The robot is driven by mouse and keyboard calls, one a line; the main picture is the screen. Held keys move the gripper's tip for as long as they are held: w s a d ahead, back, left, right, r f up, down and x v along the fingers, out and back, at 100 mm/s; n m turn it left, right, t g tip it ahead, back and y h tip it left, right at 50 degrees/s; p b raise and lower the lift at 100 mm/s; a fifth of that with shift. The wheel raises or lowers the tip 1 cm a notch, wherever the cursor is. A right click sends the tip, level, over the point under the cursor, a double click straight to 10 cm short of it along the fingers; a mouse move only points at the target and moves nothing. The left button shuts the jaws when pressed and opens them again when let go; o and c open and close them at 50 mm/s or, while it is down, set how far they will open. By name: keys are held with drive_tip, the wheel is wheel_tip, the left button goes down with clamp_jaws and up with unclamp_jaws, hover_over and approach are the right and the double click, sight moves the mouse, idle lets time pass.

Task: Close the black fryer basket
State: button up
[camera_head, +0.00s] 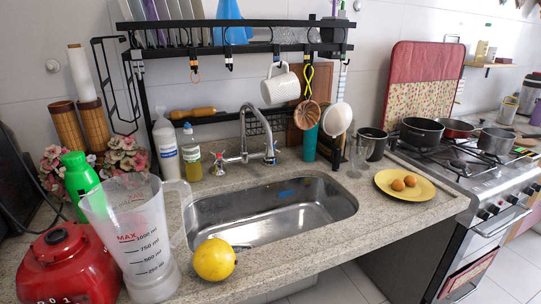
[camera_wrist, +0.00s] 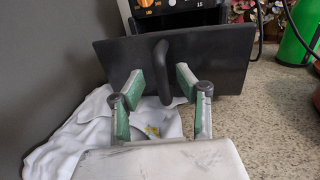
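The black fryer basket (camera_wrist: 215,62) shows in the wrist view as a wide dark front panel with an upright curved handle (camera_wrist: 163,68) at its middle. The panel stands in front of the fryer body (camera_wrist: 180,17), which has an orange-marked dial; the basket looks pulled out, though its inside is hidden. My gripper (camera_wrist: 160,76) is open, its green-padded fingers on either side of the handle, with gaps visible. I cannot tell whether the fingertips reach past the handle. In the head view, a dark part of the fryer (camera_head: 18,185) shows at the left edge; my gripper is not seen there.
A white cloth (camera_wrist: 75,135) lies below the panel. A green bottle (camera_wrist: 296,35) stands to the right on the speckled counter (camera_wrist: 265,110). In the head view, a red blender base (camera_head: 65,265) and a clear jug (camera_head: 135,240) stand near the fryer.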

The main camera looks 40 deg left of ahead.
drive_tip(key=shift+x, duration=2)
clamp_jaws()
